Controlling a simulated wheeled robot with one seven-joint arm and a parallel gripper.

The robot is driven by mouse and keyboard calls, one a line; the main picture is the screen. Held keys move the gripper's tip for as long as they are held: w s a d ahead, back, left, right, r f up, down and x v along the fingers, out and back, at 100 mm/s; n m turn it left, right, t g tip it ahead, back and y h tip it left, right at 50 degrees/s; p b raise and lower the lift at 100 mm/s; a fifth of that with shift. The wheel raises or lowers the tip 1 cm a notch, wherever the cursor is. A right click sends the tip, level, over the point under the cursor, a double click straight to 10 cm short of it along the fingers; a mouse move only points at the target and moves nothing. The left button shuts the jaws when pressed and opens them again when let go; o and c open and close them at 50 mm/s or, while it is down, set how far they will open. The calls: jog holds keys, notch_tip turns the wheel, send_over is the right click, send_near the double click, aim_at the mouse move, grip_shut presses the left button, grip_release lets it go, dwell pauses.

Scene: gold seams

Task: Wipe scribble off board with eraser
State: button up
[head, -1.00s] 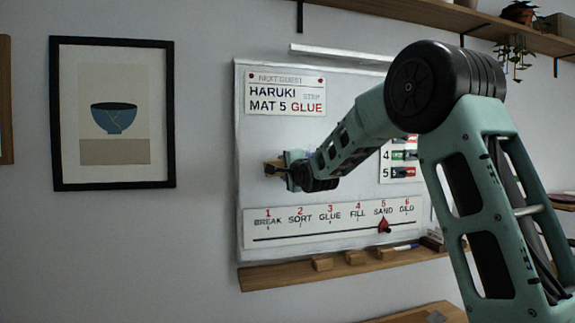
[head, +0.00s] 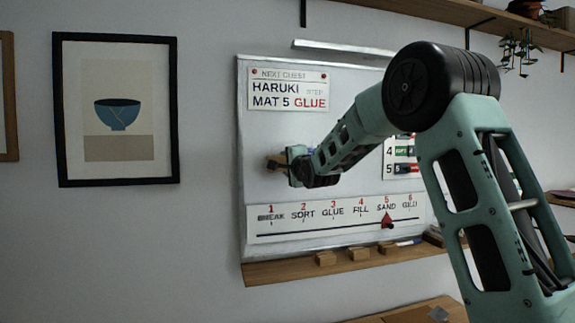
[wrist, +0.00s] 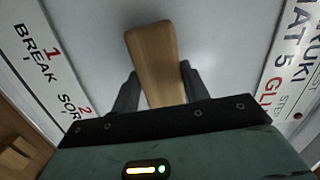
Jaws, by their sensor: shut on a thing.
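The whiteboard (head: 258,125) hangs on the wall in the middle of the head view. My gripper (wrist: 158,74) is shut on the wooden eraser (wrist: 152,50), with one finger on each side of it. In the head view, the eraser (head: 274,161) shows as a small brown end left of my gripper, at the board's left half, between the name card and the step strip. I cannot tell whether it touches the board. I make out no clear scribble; my gripper and forearm cover part of the board, and the wrist view shows bare white around the eraser.
The name card (head: 289,90) is above the gripper, and the step strip (head: 340,218) with a red marker is below. A wooden ledge (head: 290,272) with small blocks runs under the board. A framed bowl picture (head: 117,110) hangs left.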

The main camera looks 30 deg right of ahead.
jog(key=shift+w+d, duration=0.25)
jog(key=shift+w, duration=0.5)
jog(key=shift+s+d, duration=0.3)
jog(key=shift+d, duration=0.5)
jog(key=shift+s+d, duration=0.3)
jog(key=shift+d, duration=0.5)
jog(key=s+d+p, duration=0.1)
jog(key=d+p, duration=0.1)
jog(key=d, duration=0.4)
jog(key=shift+s+d+p, duration=0.35)
jog(key=shift+s, duration=0.05)
